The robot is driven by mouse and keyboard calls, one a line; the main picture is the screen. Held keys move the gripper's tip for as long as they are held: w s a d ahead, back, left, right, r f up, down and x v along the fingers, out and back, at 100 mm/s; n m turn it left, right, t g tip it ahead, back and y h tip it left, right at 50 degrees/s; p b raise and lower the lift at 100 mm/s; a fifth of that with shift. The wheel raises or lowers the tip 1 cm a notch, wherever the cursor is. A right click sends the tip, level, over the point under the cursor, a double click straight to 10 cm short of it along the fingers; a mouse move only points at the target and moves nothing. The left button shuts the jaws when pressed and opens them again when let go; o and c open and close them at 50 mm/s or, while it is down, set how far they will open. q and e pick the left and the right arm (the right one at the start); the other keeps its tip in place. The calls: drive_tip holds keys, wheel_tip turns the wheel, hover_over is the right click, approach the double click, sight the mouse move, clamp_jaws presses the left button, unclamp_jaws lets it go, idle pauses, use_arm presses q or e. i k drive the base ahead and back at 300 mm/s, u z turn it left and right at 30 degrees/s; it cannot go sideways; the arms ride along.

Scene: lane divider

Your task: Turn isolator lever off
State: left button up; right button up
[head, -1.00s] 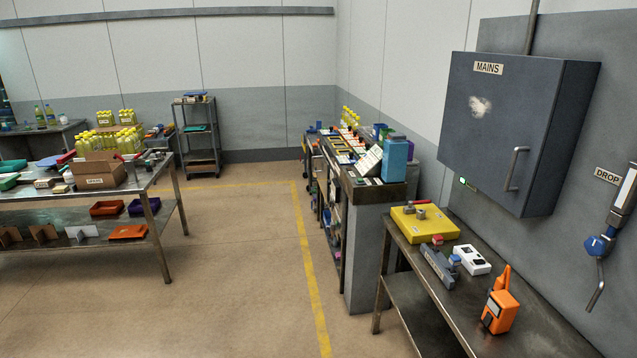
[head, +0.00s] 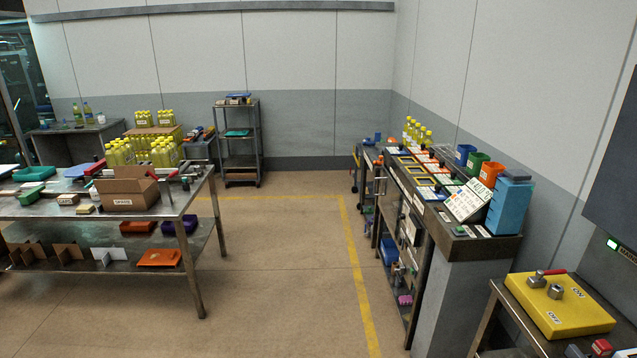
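A yellow isolator box (head: 562,305) lies on the bench at the lower right of the head view, with "ON" and "OFF" marked on its top. A lever with a metal hub (head: 538,279) and a red grip (head: 555,272) is on the box's far side. The grip points right, along the far edge near the "ON" side. A metal knob (head: 555,291) stands beside the hub. Neither of my grippers is in view.
A grey console (head: 470,246) with a blue container (head: 510,204) stands left of the isolator's bench. A steel table (head: 120,208) with a cardboard box (head: 128,190) is at the left. The floor between (head: 285,265) is clear.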

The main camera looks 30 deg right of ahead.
sight(539, 273)
drive_tip(key=z, duration=0.15)
drive_tip(key=i, duration=1.65)
drive_tip(key=z, duration=1.6)
drive_tip(key=i, duration=1.15)
drive_tip(key=z, duration=1)
